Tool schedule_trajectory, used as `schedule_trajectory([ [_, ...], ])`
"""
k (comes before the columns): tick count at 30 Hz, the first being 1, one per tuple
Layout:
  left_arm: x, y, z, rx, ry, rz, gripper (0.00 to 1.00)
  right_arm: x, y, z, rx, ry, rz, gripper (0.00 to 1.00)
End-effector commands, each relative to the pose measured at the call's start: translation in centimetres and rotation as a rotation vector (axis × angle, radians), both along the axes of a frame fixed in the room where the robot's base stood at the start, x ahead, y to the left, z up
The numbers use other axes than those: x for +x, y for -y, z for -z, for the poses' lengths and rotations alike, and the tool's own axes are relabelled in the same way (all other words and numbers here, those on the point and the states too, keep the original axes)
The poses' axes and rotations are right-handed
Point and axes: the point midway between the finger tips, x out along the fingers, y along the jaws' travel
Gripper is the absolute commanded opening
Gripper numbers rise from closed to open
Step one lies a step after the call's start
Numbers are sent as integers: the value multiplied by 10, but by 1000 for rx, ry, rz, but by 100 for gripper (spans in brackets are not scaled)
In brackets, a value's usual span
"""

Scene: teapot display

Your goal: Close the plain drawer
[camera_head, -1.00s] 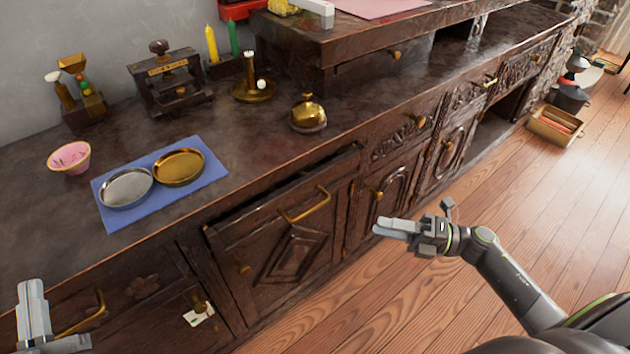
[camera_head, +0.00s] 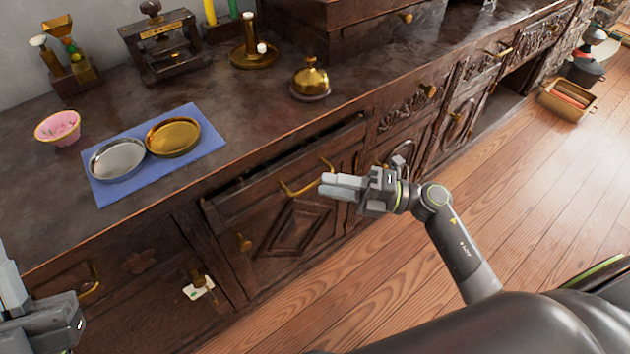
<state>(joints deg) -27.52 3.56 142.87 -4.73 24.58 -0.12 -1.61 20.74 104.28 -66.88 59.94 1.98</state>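The plain drawer (camera_head: 248,196) has a smooth dark wood front and sits under the counter, in the middle of the head view. It stands partly open, with a dark gap along its top edge. Its brass bar handle (camera_head: 300,188) is on the front. My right gripper (camera_head: 326,186) is at the right end of this handle, its fingers pointing left and lying close together with nothing seen between them. I cannot tell if it touches the handle or drawer front. My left gripper (camera_head: 12,290) is at the left edge, partly cut off, so its opening is unclear.
Above the drawer, the counter holds a blue mat (camera_head: 120,192) with silver and gold dishes, a pink bowl (camera_head: 58,128) and a brass bell (camera_head: 310,80). Carved drawers (camera_head: 400,108) lie to the right. The wooden floor (camera_head: 530,170) is open, with a box (camera_head: 566,102) farther back.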

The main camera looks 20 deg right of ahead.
Motion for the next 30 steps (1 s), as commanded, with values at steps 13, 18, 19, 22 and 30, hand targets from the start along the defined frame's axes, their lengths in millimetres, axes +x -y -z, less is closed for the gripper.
schedule_trajectory([
  [13, -11, 5, -9, 23, 82, 9, 0, 16, -35, -5, 0, 0, 0, 30],
  [18, -11, 5, -9, 23, 82, 9, 0, 16, -35, -5, 0, 0, 0, 30],
  [19, -11, 5, -9, 23, 82, 9, 0, 16, -35, -5, 0, 0, 0, 30],
  [22, -11, 5, -9, 23, 82, 9, 0, 16, -35, -5, 0, 0, 0, 20],
  [30, -11, 5, -9, 23, 82, 9, 0, 16, -35, -5, 0, 0, 0, 0],
])
